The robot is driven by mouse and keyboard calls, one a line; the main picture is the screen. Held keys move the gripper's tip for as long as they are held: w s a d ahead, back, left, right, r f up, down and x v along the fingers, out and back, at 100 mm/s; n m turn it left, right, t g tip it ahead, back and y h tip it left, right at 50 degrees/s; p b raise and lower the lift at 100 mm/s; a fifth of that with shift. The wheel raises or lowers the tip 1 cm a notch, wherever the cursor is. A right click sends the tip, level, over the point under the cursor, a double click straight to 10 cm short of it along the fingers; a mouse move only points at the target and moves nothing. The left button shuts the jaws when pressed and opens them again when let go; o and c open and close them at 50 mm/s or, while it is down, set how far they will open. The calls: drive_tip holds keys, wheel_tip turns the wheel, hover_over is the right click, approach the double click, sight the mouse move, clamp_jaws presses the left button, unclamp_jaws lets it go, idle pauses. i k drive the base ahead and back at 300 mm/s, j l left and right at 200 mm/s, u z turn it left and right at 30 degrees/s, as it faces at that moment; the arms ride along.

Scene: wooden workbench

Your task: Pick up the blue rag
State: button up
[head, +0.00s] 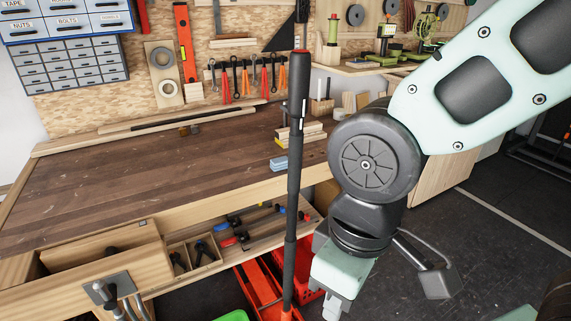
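A small pale blue item (279,163), perhaps the folded blue rag, lies on the front part of the bench top, just left of the black pole. It is too small to tell its material. My gripper (334,305) hangs below my wrist at the bottom centre, pointing down, in front of and lower than the bench edge. It is well apart from the blue item. Only part of its fingers shows, so I cannot tell whether it is open or holds anything.
A tall black pole (291,190) stands upright between the bench and my gripper. Wood blocks (301,131) lie behind the blue item. Red crates (258,285) stand below.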

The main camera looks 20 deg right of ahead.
sight(277, 164)
drive_tip(key=i+l+u, duration=0.3)
drive_tip(key=u, duration=0.15)
drive_tip(key=i+l+u, duration=0.6)
drive_tip(key=l+u, duration=0.25)
